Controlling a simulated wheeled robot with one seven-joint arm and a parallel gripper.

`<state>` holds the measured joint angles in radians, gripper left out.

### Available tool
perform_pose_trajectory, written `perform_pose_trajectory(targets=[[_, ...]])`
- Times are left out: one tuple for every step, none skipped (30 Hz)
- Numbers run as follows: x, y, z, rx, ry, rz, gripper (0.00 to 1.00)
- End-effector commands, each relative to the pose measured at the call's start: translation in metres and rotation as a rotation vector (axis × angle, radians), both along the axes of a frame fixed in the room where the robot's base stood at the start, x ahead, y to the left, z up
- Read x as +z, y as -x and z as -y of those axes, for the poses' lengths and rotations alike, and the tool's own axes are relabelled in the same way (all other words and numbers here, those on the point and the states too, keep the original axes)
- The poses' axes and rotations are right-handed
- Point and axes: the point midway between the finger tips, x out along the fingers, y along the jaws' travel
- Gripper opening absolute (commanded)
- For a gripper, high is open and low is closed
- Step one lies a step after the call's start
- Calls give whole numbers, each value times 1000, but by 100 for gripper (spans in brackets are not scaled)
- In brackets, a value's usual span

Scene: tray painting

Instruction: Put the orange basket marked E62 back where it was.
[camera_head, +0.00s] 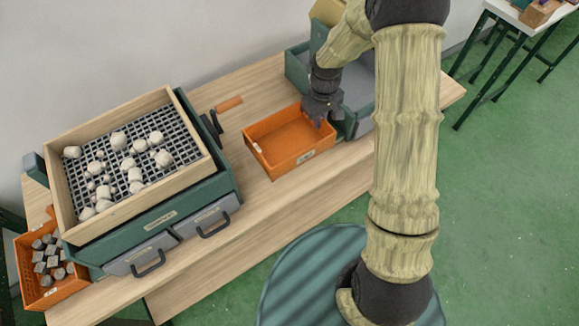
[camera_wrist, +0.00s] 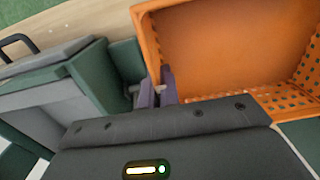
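An empty orange basket (camera_head: 288,143) is at the middle of the wooden table, with a small pale label on its front that is too small to read. My gripper (camera_head: 322,118) is at the basket's right end, pointing down. In the wrist view the two purple-grey fingers (camera_wrist: 158,90) are close together at the basket's wall (camera_wrist: 149,50), one on each side, and look shut on it. The basket seems to be at table height; I cannot tell whether it touches the table. A second orange basket (camera_head: 22,272), holding several grey pieces, is at the far left.
A green drawer unit (camera_head: 228,185) bears a wooden-framed grid tray (camera_head: 205,160) with several whitish pieces. Another green unit (camera_head: 297,68) stands right behind my gripper; its drawer side (camera_wrist: 70,85) is close in the wrist view. An orange-brown handle (camera_head: 229,103) lies behind the basket. Bare table shows in front.

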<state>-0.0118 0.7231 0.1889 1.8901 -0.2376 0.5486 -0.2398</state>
Motion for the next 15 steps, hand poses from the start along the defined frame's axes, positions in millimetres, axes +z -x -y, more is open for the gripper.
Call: perform_pose_trajectory(targets=[[1,0,0,-1,0,0,0],[1,0,0,-1,0,0,0],[1,0,0,-1,0,0,0],[1,0,0,-1,0,0,0],[1,0,0,-2,0,0,0],[0,0,0,-2,0,0,0],[-1,0,0,-2,1,-1,0],[-3,0,0,-2,1,-1,0],[-7,0,0,-2,1,-1,0],[-11,0,0,-1,0,-2,0],[-16,1,0,-1,1,-4,0],[-22,1,1,-2,1,-3,0],[-28,1,1,-2,1,-5,0],[-34,1,1,-3,1,-5,0],[-42,1,1,-3,1,-5,0]])
